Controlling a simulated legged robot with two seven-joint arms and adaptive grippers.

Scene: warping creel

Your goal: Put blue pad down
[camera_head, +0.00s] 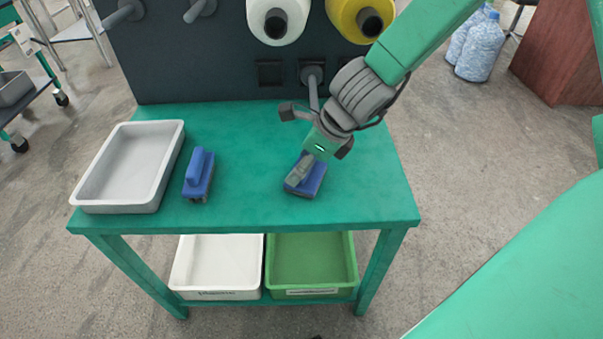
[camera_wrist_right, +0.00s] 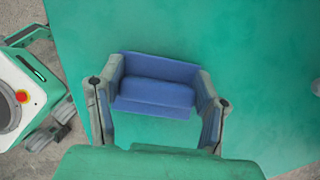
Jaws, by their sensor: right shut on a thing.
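My right gripper (camera_head: 303,171) points down over the green table and is shut on a blue pad (camera_head: 312,184). In the right wrist view the same blue pad (camera_wrist_right: 156,86) sits between the two fingers of the gripper (camera_wrist_right: 158,110), with green tabletop behind it. The pad is at or close above the tabletop; I cannot tell whether it touches. A second blue pad (camera_head: 198,178) with an upright handle stands on the table to the left, beside the grey tray.
The green table (camera_head: 250,212) is clear between the pads and at its right end. A grey tray (camera_head: 82,203) stands at its left end. A dark panel (camera_head: 215,60) with pegs, a white spool (camera_head: 278,18) and a yellow spool (camera_head: 350,15) rises behind. White and green bins sit below.

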